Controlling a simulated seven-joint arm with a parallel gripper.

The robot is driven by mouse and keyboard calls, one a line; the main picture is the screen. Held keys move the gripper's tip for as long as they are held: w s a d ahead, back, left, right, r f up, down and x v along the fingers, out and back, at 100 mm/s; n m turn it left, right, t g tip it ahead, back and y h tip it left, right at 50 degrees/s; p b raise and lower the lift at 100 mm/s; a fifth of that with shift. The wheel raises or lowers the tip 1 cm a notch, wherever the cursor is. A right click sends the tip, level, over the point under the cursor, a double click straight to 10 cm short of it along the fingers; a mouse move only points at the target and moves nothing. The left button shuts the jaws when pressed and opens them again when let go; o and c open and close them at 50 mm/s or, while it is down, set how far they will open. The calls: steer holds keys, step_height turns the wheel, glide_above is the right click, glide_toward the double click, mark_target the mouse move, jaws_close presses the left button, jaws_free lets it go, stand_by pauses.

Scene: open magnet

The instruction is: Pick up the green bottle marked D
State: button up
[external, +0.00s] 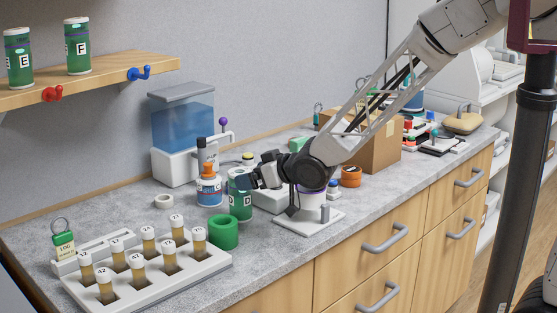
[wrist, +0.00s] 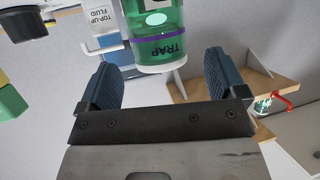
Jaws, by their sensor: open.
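A green bottle with a white label (external: 240,200) stands on the counter directly at my gripper's end; its letter is too small to read surely. My gripper (external: 250,180) is low and points left at the bottle's upper part. In the wrist view, which is upside down, a green bottle (wrist: 157,30) with a purple band and the word TRAP shows ahead of the open fingers (wrist: 161,72). It lies roughly in line with the gap, and its far part is cut off. Whether the fingers touch it, I cannot tell.
Green bottles marked E (external: 20,60) and F (external: 78,48) stand on the wooden shelf (external: 100,77). A blue-white orange-capped bottle (external: 209,188) is close left of the bottle. A green ring (external: 224,233) and a vial rack (external: 150,283) are in front. A cardboard box (external: 375,150) stands behind.

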mark_target(241, 172)
steer(key=shift+x, duration=2.6)
steer(key=shift+r, duration=0.1)
steer(key=c, duration=1.2)
steer(key=shift+r, duration=0.2)
steer(key=shift+r, duration=0.5)
steer(key=shift+s+d+r, duration=0.1)
steer(key=shift+d+r, duration=0.05)
steer(key=shift+r, duration=0.4)
steer(key=shift+s+d+r, duration=0.1)
steer(key=shift+d+r, duration=0.05)
steer(key=shift+r, duration=0.45)
steer(key=s+d, duration=0.3)
steer(key=s+d+r, duration=0.1)
steer(key=s+d, duration=0.2)
steer(key=d, duration=0.1)
steer(key=s+d, duration=0.4)
steer(key=shift+d+r, duration=0.15)
steer(key=shift+d, duration=0.1)
